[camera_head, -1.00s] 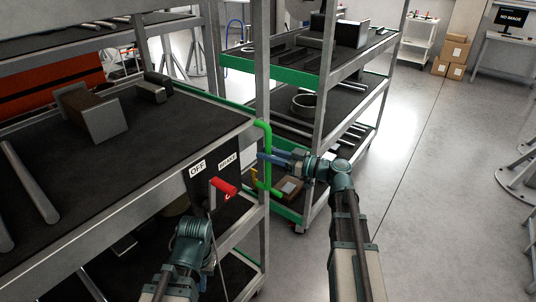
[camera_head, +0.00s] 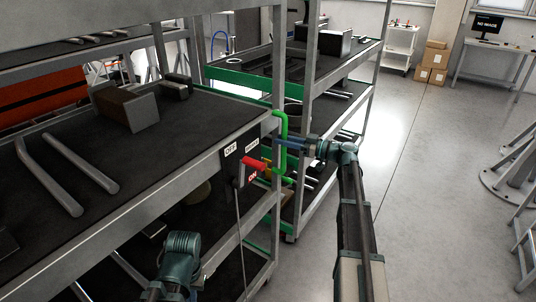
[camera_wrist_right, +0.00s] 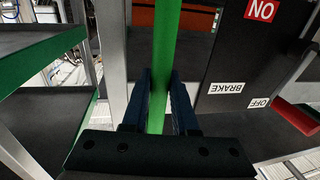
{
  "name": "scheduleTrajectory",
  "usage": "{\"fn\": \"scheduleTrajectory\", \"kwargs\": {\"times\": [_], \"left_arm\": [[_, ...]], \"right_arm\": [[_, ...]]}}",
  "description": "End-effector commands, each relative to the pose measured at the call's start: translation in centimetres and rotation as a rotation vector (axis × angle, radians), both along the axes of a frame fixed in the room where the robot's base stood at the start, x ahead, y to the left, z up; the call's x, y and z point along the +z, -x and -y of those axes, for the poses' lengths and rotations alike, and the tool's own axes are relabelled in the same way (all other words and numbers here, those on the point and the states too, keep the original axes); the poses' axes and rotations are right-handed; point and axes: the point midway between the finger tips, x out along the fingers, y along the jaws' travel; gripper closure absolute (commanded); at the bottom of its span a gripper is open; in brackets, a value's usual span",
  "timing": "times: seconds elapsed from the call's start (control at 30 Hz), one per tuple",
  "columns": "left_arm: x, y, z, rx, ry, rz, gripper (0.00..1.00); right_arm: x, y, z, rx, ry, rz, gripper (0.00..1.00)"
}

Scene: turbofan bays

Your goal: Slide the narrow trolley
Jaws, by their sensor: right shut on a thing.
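The near trolley (camera_head: 180,165) has dark shelves and a grey metal frame, and fills the left of the head view. Its green upright handle (camera_head: 284,128) is at its right corner. My right gripper (camera_head: 283,141) is shut around this handle, which also runs between the fingers in the right wrist view (camera_wrist_right: 164,85). Beside it is a black brake panel (camera_head: 233,167) with OFF, BRAKE and ON labels and a red lever (camera_head: 254,163). I cannot tell the lever's exact setting. Part of my left arm shows at the lower left; its gripper is out of sight.
Grey blocks (camera_head: 128,107) and tubes lie on the near trolley's top shelf. A green-edged rack (camera_head: 240,81) stands close behind the handle. Open floor (camera_head: 430,170) lies to the right, with a stand (camera_head: 505,180) at the right edge. Cardboard boxes (camera_head: 432,62) are farther back.

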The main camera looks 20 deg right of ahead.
Motion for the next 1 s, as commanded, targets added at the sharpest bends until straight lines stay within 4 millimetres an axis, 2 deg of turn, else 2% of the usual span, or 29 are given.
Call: {"fn": "scheduleTrajectory", "kwargs": {"times": [0.03, 0.3, 0.7, 0.73, 0.9, 1.0], "left_arm": [[0.0, 0.0, 0.0, 0.000, 0.000, 0.000, 1.00], [0.0, 0.0, 0.0, 0.000, 0.000, 0.000, 1.00], [-0.1, 0.0, 0.0, 0.000, 0.000, 0.000, 1.00], [-0.1, 0.0, 0.0, 0.000, 0.000, 0.000, 1.00], [-0.1, 0.0, 0.0, 0.000, 0.000, 0.000, 1.00], [-0.1, 0.0, 0.0, 0.000, 0.000, 0.000, 1.00]], "right_arm": [[0.0, -0.7, 0.8, 0.009, 0.002, -0.001, 1.00], [-0.2, -1.6, 2.1, 0.021, 0.006, -0.004, 1.00], [-0.2, -1.9, 2.6, 0.013, 0.006, -0.002, 1.00], [-0.2, -1.9, 2.6, 0.012, 0.006, -0.002, 0.71], [-0.2, -1.9, 2.5, 0.014, 0.005, -0.003, 0.43], [-0.2, -1.8, 2.4, 0.016, 0.006, -0.004, 0.43]]}}
